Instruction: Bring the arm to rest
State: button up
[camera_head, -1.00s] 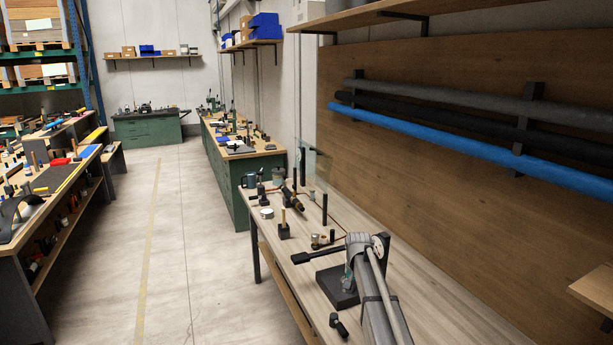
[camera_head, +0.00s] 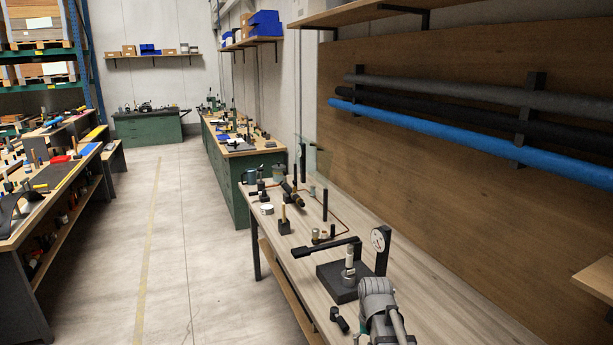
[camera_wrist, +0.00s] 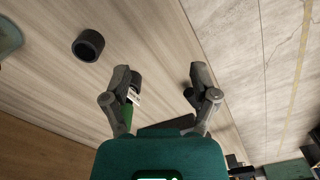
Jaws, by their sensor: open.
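My gripper (camera_wrist: 160,82) is open in the wrist view, its two dark fingers apart with bare bench top between the tips. My grey arm (camera_head: 378,308) shows at the bottom right of the head view, over the near part of the wooden bench (camera_head: 440,290); I cannot make out the fingers there. A black base plate (camera_head: 340,285) with a silver post and a black lever stands just beyond the arm. A round white dial gauge (camera_head: 379,239) on a black upright stands beside it.
A black ring-like part (camera_wrist: 88,45) lies on the bench in the wrist view. A small black piece (camera_head: 339,319) lies near the bench edge. Several small tools and posts stand farther along. Pipes (camera_head: 460,135) hang on the wall at right. The floor aisle (camera_head: 165,240) is clear.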

jog(key=s+f+n, duration=0.1)
jog(key=s, duration=0.8)
jog(key=shift+b, duration=0.4)
jog(key=shift+f, duration=0.1)
